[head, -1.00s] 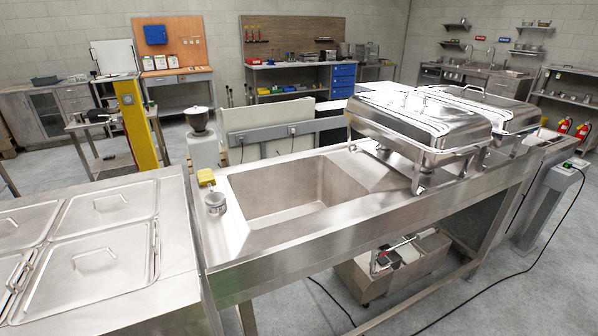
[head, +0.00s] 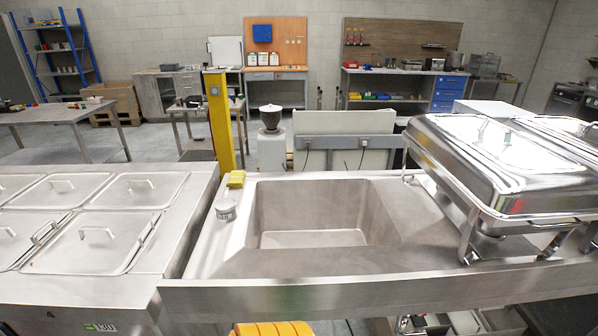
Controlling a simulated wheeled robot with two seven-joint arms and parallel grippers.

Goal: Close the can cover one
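A small grey metal can (head: 226,210) stands upright on the left rim of the steel sink counter (head: 215,262), beside the basin. It is too small to tell whether its cover is open or shut. Neither of my grippers shows in the head view.
A yellow sponge-like block (head: 236,179) lies behind the can. The empty sink basin (head: 310,215) is to its right, and a shut chafing dish (head: 500,165) stands farther right. A counter with several lidded pans (head: 108,240) is at left. A yellow ribbed object (head: 272,328) shows at the bottom edge.

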